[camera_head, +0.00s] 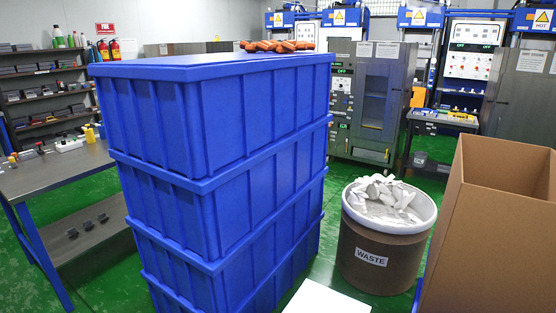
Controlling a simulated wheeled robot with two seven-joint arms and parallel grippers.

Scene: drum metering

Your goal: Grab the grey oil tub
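I cannot make out a grey oil tub in the head view. Neither of my grippers is in view. A stack of several blue crates (235,170) fills the middle left and hides much of the floor and room behind it. A brown drum (378,262) labelled WASTE stands right of the stack, with a pale rim and white and grey scraps (385,196) inside.
A tall open cardboard box (495,235) stands at the right. A dark workbench (55,172) with small items is at the left, with shelves (40,88) behind it. Machines (368,100) line the back. Orange pieces (280,46) lie on the top crate. Green floor shows between.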

